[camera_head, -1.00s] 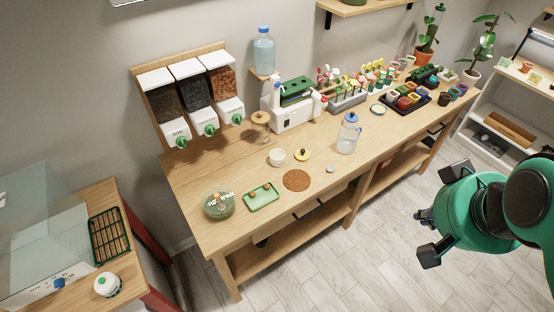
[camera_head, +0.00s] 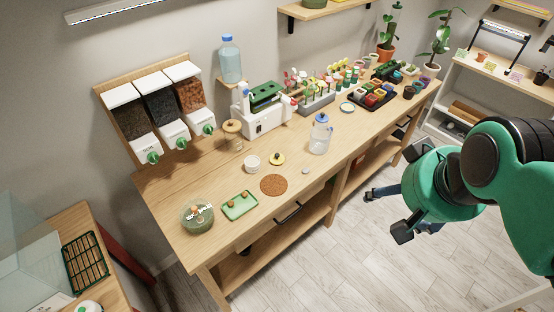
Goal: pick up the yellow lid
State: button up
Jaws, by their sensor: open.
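The yellow lid (camera_head: 277,159) is small and round with a dark knob on top. It lies on the wooden workbench (camera_head: 230,208), right of a small white cup (camera_head: 252,163) and behind a round brown mat (camera_head: 273,185). My gripper (camera_head: 384,212) is at the right of the view, off the bench's front side and over the floor. Its dark fingers are spread apart with nothing seen between them. It is well away from the lid.
A clear bottle with a blue cap (camera_head: 320,135) stands right of the lid. A green tray (camera_head: 239,205) and a round green-lidded container (camera_head: 197,215) are at the left. A white machine (camera_head: 262,112) and plant racks line the back. The floor (camera_head: 350,265) in front is clear.

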jog(key=w+a+r+g+p, duration=0.1)
jog(key=w+a+r, duration=0.1)
jog(key=w, duration=0.6)
jog(key=w+a+r+p, duration=0.1)
jog(key=w+a, duration=0.1)
jog(key=w, duration=0.5)
jog(key=n+g+p, duration=0.2)
jog(key=g+p, duration=0.2)
jog(key=p, duration=0.3)
send_over(277, 155)
notch_tip(277, 155, down, 32)
jog(key=shift+w+r, duration=0.2)
jog(key=shift+d+f, duration=0.1)
jog(key=shift+f, duration=0.05)
jog(key=shift+f, duration=4.2)
